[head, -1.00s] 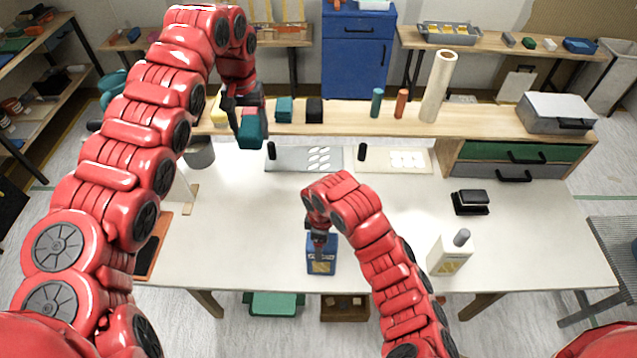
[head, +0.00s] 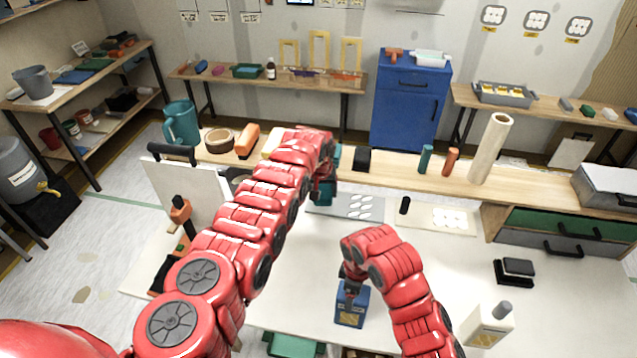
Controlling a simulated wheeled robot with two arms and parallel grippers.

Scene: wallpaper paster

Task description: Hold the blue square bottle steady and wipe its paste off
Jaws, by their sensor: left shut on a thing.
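The blue square bottle (head: 350,306) stands upright on the white table, with a pale yellowish patch on its front; I cannot tell whether that is label or paste. My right gripper (head: 352,287) is right at the bottle's top from above and hides its neck; its finger gap is not clear. My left gripper (head: 325,183) is shut on a teal block (head: 325,194), held above the back of the table, to the left of the grey mat. My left arm partly hides this gripper.
A white bottle with a grey cap (head: 489,325) and a black pad (head: 514,271) stand on the right. A grey mat (head: 340,211) and a beige mat (head: 428,223) with white pieces lie at the back. The right middle of the table is clear.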

